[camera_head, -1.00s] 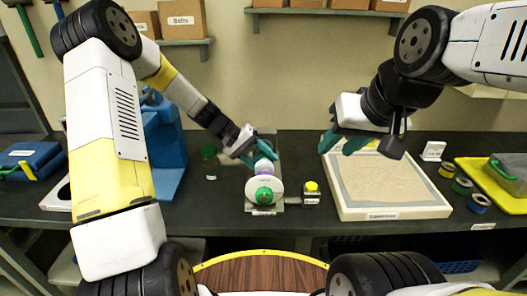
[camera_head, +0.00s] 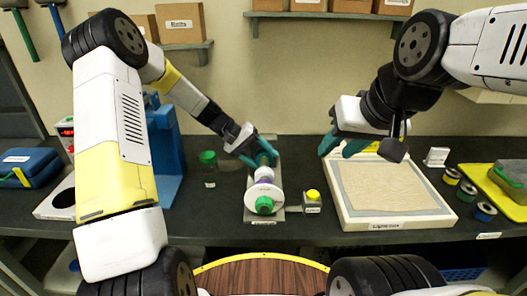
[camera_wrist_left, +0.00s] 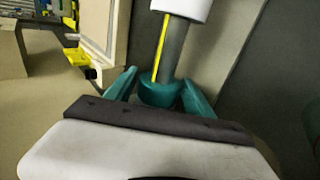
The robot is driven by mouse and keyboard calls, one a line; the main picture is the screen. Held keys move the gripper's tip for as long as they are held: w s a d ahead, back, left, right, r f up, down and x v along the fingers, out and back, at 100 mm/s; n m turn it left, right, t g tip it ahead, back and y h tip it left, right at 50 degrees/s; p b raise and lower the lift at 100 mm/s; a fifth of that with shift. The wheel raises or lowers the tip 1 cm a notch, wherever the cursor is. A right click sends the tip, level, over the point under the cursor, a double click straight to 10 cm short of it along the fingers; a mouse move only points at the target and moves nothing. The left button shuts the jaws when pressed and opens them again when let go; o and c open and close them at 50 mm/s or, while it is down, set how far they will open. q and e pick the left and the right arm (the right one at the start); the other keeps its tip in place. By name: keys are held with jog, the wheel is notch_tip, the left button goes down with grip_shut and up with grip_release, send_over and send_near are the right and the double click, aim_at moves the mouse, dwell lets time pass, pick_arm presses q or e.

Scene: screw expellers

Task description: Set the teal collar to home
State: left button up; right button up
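The screw expeller (camera_head: 264,195) stands on the dark bench, with a white disc, a green knob (camera_head: 264,205) and a purple ring toward me. The teal collar (camera_wrist_left: 160,91) sits on its grey shaft, below a white part in the left wrist view; a yellow line runs along the shaft. My left gripper (camera_head: 257,152) is at the collar, its two teal fingers on either side. The left wrist view shows them apart, with a small gap on the left side; contact on the right is unclear. My right gripper (camera_head: 341,147) is open and empty above the tray's left edge.
A yellow button box (camera_head: 312,198) stands right of the expeller. A sand-coloured tray (camera_head: 400,224) lies further right, with several small cans (camera_head: 467,193) beyond. A green-lidded jar (camera_head: 208,158) and blue equipment (camera_head: 168,150) stand left.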

aim_at(258, 154)
pick_arm(q)
jog(key=shift+o, duration=0.7)
jog(key=shift+s, duration=0.1)
jog(key=v, duration=0.7)
jog(key=shift+a+r, duration=0.3)
jog(key=s+a+r+m+t+y, duration=0.1)
jog(key=s+a+r+y, duration=0.15)
jog(key=s+r, duration=0.45)
jog(key=s+a+r+t+y, duration=0.1)
jog(key=s+r+y, duration=0.2)
jog(key=s+r, duration=0.35)
jog(key=s+a+r+t, duration=0.1)
jog(key=s+a+t, duration=0.1)
jog(key=s, duration=0.5)
jog(key=s+a+r+t+y, duration=0.1)
jog(key=s+a+r+t, duration=0.1)
jog(key=s, duration=0.5)
jog(key=shift+a+r, duration=0.2)
jog(key=shift+a, duration=0.25)
